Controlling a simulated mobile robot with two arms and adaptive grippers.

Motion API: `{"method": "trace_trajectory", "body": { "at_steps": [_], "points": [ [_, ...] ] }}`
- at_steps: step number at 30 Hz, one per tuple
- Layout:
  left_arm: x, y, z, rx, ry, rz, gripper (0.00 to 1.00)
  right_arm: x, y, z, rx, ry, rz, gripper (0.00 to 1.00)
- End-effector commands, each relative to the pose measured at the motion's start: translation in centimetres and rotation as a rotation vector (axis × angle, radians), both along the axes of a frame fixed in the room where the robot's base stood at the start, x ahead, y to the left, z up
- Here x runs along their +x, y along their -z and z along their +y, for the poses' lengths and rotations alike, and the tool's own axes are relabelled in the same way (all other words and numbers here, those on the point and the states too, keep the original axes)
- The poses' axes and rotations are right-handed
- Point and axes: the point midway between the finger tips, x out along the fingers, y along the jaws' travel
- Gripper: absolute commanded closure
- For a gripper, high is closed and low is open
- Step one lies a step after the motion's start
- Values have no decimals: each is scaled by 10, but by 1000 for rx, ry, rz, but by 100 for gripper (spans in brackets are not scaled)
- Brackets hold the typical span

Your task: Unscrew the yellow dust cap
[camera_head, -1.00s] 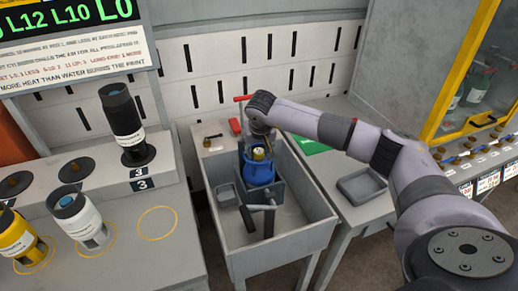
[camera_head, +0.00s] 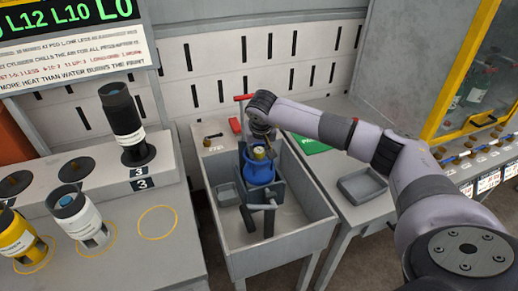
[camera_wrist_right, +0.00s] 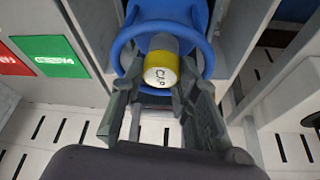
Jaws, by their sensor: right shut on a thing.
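The yellow dust cap (camera_wrist_right: 160,76), with a pale end face printed "CAP", sits at the neck of a blue cylinder (camera_wrist_right: 190,18) in the right wrist view. In the head view the blue cylinder (camera_head: 260,170) stands upright in a grey holder inside a grey sink-like basin (camera_head: 300,221), with the small yellow cap (camera_head: 258,153) on top. My right gripper (camera_wrist_right: 160,88) reaches in from above, with one finger on each side of the cap, shut on it. The contact of the fingertips is partly hidden. My left gripper is not in view.
A blue guard ring (camera_wrist_right: 120,53) surrounds the cap closely. A red T-handle (camera_head: 243,98) rises behind the basin. A grey tray (camera_head: 362,185) lies on the right table. Black, white and yellow cylinders stand on the left bench, beside an empty yellow circle (camera_head: 157,222).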

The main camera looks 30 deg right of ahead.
Motion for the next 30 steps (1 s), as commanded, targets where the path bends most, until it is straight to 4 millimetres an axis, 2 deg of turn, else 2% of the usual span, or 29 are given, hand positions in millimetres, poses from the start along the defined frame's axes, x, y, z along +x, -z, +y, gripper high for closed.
{"method": "trace_trajectory", "body": {
  "at_steps": [12, 21, 22, 30],
  "points": [
    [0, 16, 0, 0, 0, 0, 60, 2, -2, -1, 1, -471, -8, 100],
    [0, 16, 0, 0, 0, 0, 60, 2, -4, 0, 1, -510, -8, 100],
    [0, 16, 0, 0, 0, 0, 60, 2, -4, 0, 1, -510, -8, 70],
    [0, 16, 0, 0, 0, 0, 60, 1, -2, 1, 2, -509, -6, 55]
  ]
}}
